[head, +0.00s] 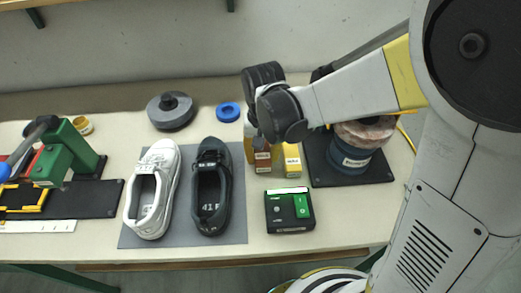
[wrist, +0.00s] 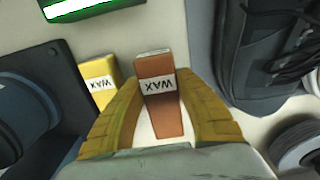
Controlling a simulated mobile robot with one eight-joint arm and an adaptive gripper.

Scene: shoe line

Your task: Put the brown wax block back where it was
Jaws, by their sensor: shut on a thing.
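The brown wax block (wrist: 163,100) stands between the two yellow fingers of my gripper (wrist: 160,110) in the wrist view, its WAX label facing the camera. My gripper is shut on it. In the head view the brown block (head: 262,158) shows just below my gripper (head: 255,138), close to the table and left of a yellow wax block (head: 292,160). I cannot tell whether the brown block touches the table. The yellow block also shows in the wrist view (wrist: 98,88), beside the left finger and apart from the brown block.
A black shoe (head: 211,190) and a white shoe (head: 153,190) lie on a grey mat (head: 182,237) to the left. A blue ring (head: 228,111) lies behind.

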